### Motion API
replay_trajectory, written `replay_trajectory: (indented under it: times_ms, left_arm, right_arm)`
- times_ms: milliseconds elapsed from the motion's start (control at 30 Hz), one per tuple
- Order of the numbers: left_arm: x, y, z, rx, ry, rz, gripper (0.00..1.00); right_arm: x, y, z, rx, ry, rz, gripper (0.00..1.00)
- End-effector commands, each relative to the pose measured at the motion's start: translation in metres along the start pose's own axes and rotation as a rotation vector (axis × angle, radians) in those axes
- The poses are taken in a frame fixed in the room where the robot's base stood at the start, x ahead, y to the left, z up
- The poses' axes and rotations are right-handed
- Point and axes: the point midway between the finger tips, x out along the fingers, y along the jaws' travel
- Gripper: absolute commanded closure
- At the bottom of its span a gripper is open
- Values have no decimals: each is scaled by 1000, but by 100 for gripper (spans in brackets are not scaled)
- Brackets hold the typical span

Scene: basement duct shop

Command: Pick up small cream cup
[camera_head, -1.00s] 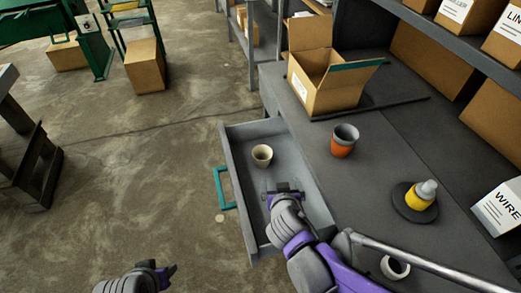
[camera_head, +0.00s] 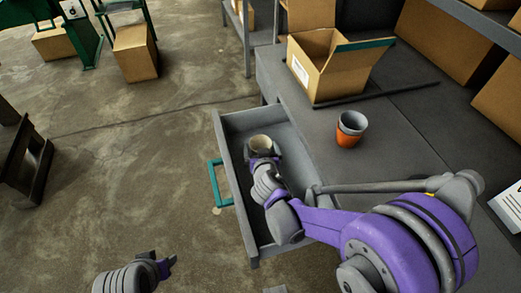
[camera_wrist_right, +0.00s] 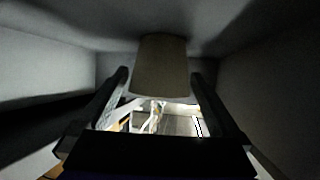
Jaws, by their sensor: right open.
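The small cream cup (camera_head: 260,141) stands inside the open grey drawer (camera_head: 231,190), towards its far end. My right gripper (camera_head: 263,157) is down in the drawer at the cup's near side and covers its lower part in the head view. In the right wrist view the cup (camera_wrist_right: 160,62) shows between the two open fingers, with a gap visible on each side near the tips. My left gripper (camera_head: 169,262) is low in the head view over the floor, away from the drawer. Its finger gap is too small to judge.
The drawer walls stand close around my right gripper. An orange and grey cup (camera_head: 350,129) stands on the grey workbench (camera_head: 400,115) right of the drawer. An open cardboard box (camera_head: 330,77) is behind it. The floor left of the teal handle (camera_head: 213,184) is clear.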

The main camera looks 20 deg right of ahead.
Motion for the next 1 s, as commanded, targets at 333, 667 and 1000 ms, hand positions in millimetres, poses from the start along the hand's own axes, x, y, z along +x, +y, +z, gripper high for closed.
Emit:
replay_trajectory:
  times_ms: [333,667,1000]
  left_arm:
    - [1,0,1,0,0,0,50]
    - [1,0,1,0,0,0,50]
    - [0,0,0,0,0,0,50]
  right_arm:
    - [13,0,0,0,1,1,0]
    - [13,0,0,0,0,1,56]
    - [11,0,-4,0,0,0,67]
